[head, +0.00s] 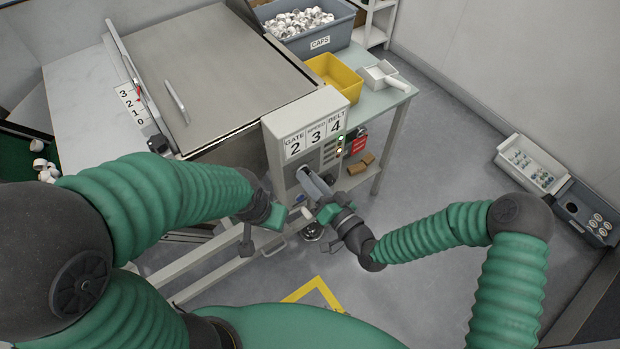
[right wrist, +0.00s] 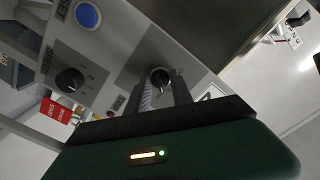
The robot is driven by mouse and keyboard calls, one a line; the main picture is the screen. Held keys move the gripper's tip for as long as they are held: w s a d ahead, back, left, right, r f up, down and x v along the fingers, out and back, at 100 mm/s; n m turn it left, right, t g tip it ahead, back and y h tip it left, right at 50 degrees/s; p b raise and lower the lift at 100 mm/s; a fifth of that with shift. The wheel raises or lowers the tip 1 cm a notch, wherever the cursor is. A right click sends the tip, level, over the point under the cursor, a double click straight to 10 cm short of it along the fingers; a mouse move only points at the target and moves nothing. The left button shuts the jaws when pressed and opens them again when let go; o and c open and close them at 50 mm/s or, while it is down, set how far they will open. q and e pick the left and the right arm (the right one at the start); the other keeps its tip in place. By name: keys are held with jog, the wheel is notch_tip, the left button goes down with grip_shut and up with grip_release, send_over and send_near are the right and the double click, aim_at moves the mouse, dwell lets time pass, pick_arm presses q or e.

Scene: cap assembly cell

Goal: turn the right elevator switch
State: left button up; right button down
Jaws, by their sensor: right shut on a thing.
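The grey control box (head: 306,130) stands in the middle of the head view, with its sign reading gate 2, speed 3, belt 4. In the right wrist view a black rotary switch (right wrist: 160,76) sits on the panel between the two fingers of my right gripper (right wrist: 163,92). The gripper is shut on this switch. A second black switch (right wrist: 70,80) is to the left, clear of the fingers. In the head view my right gripper (head: 312,192) is at the box's lower front and hides the switch. My left gripper (head: 287,214) is just left of it; its finger gap is not clear.
A blue button (right wrist: 88,15) is on the panel. A red tag (head: 359,141) hangs at the box's right side. The yellow bin (head: 332,79) and the caps bin (head: 306,36) are behind. Grey trays (head: 531,163) lie at right. The floor between is mostly clear.

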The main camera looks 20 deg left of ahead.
jog(key=shift+d+f+m, duration=0.1)
jog(key=shift+m, duration=0.5)
jog(key=c, duration=1.1)
grip_release()
jog(key=shift+w, duration=0.1)
jog(key=shift+d, duration=0.1)
jog(key=v, duration=1.6)
jog(key=shift+s+d, duration=0.3)
